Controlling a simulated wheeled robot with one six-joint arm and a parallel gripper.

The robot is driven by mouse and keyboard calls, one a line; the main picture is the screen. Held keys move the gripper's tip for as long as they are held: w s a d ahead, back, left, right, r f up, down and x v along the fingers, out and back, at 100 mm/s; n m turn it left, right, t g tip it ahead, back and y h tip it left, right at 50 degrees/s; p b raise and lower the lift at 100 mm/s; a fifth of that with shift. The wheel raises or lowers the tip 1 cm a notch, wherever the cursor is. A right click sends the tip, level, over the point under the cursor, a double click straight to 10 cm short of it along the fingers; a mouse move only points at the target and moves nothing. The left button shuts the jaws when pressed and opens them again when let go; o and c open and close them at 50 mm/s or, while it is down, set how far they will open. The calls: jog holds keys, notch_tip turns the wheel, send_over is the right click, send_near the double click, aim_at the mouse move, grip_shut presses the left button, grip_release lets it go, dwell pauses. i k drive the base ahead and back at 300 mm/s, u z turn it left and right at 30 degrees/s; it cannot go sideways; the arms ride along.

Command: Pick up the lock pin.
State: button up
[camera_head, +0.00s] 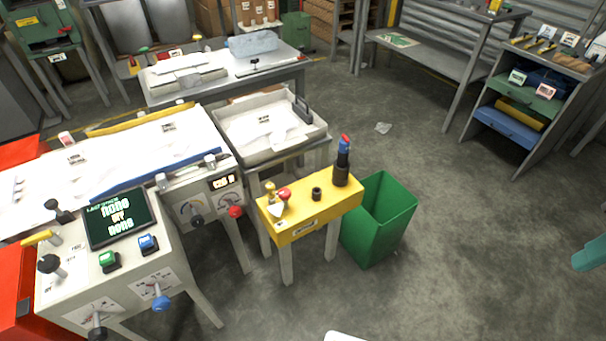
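A small yellow stand (322,210) holds several small parts on its top. At its left end are a brass-coloured piece (270,188), a red-knobbed piece (284,193) and a pale piece (276,210) close together. A short black cylinder (317,193) stands near the middle. At the right end a dark upright holder (341,174) has a blue and red-topped piece (344,146) standing in it. I cannot tell for sure which of these is the lock pin. My gripper is not in view.
A green open bin (379,222) stands against the stand's right side. A white control console (125,262) and a machine bed (150,140) fill the left. A shelf rack (530,100) is at the far right. Concrete floor (480,240) right of the bin is mostly clear.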

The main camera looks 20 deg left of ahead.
aim_at(270, 187)
jog(key=u, duration=0.05)
jog(key=i, duration=0.7)
jog(key=u, duration=0.7)
jog(key=i, duration=0.4)
jog(key=u, duration=0.35)
